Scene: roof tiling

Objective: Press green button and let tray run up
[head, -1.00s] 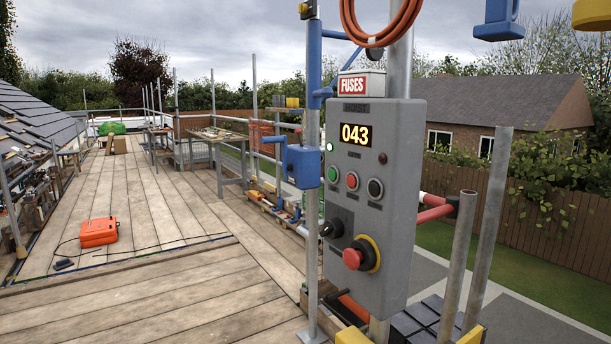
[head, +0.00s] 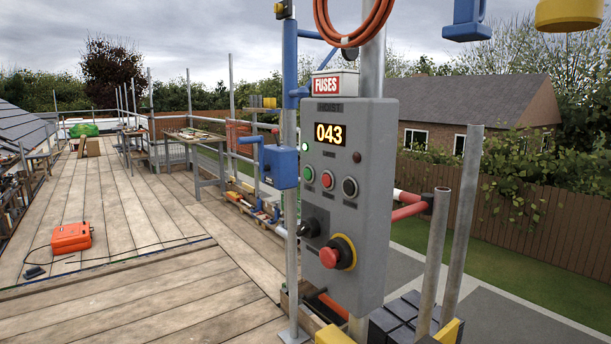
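The grey hoist control box (head: 372,235) is mounted on a pole right of centre in the head view. Its green button (head: 309,174) is at the left of a row, beside a red button (head: 327,180) and a black button (head: 349,187). A small green lamp (head: 305,147) is lit above, and the display (head: 330,133) reads 043. Below are a black rotary switch (head: 310,228) and a red emergency stop (head: 331,255) on a yellow ring. Dark tiles (head: 402,318) are stacked low behind the box, possibly on the tray, whose form I cannot make out. My gripper is not in view.
A blue bracket with a handle (head: 279,165) sits on the pole just left of the box. Grey tubes (head: 448,230) stand at right. An orange case (head: 71,238) and its cable lie on the plank deck (head: 150,260), mostly clear at left.

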